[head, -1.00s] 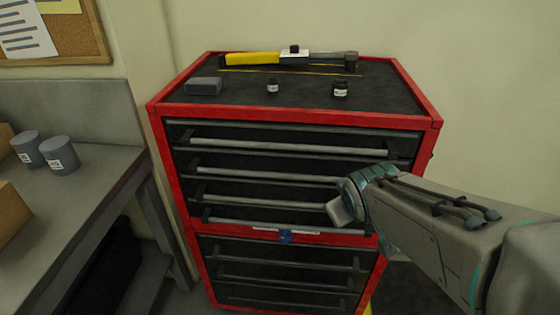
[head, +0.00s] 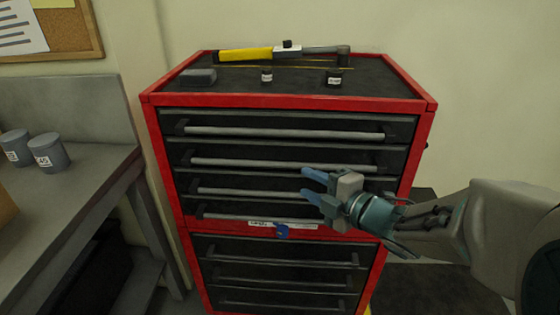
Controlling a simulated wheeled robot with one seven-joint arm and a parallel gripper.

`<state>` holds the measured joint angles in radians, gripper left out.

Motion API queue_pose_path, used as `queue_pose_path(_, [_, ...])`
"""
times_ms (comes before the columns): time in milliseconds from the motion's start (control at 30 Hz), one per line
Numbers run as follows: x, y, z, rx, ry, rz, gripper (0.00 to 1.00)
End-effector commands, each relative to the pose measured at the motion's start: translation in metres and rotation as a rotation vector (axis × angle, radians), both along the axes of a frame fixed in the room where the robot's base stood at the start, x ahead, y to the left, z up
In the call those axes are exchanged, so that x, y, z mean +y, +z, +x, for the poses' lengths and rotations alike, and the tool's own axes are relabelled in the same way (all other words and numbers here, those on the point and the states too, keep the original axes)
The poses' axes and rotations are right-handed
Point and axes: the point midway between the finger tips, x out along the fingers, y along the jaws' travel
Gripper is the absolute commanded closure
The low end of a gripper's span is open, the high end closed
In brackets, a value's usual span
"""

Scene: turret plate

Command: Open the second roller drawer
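The red roller cabinet (head: 148,99) stands in the middle of the head view with a stack of dark drawers, each with a long grey bar handle. The second drawer from the top (head: 230,152) looks shut, and its handle (head: 270,163) runs across the front. My gripper (head: 308,186) is in front of the right half of the cabinet, its blue fingers apart and pointing left. In the picture it lies just below the second handle and near the third handle (head: 245,192). Nothing is between the fingers. I cannot tell how far it is from the drawer front.
A yellow-handled tool (head: 245,54), a grey block (head: 198,77) and small dark jars (head: 334,78) lie on the cabinet top. A grey workbench (head: 75,190) with two cans (head: 48,152) stands at the left. A blue lock-like piece (head: 282,231) sits on the red divider.

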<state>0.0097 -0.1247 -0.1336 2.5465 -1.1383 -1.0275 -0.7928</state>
Motion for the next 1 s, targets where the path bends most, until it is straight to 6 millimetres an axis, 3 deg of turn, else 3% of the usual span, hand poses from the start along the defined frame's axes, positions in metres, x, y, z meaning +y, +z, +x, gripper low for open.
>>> queue_pose_path(167, [0.012,-0.003,0.013,-0.001,0.003,0.001,0.64])
queue_pose_path(633, [0.072,-0.015,0.078,0.001,-0.002,0.002,0.64])
queue_pose_path(1000, [0.092,-0.018,0.098,-0.001,-0.003,0.001,0.64])
